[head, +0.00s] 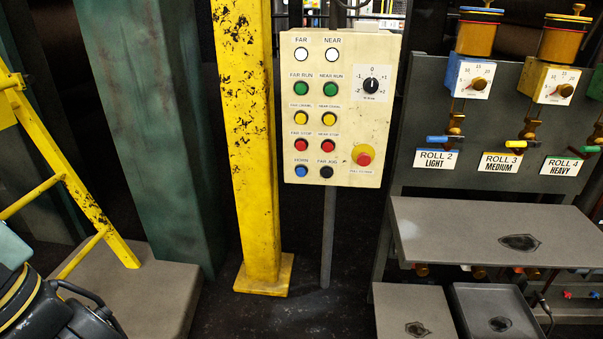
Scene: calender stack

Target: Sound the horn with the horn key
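The horn key is a round blue button (301,172) at the lower left of the cream control panel (350,60), under a small label reading HORN. It shows plainly in the head view, with nothing in front of it. A black button (326,172) sits just to its right, and a red button (301,146) sits above it. My gripper's fingers do not show. A dark, rounded part with yellow bands at the lower left may belong to my arm; I cannot tell.
A yellow post (250,150) stands just left of the panel. A red stop knob (364,159) and a black dial (371,86) are on the panel's right. A grey shelf (460,225) juts out at right. Floor before the panel looks clear.

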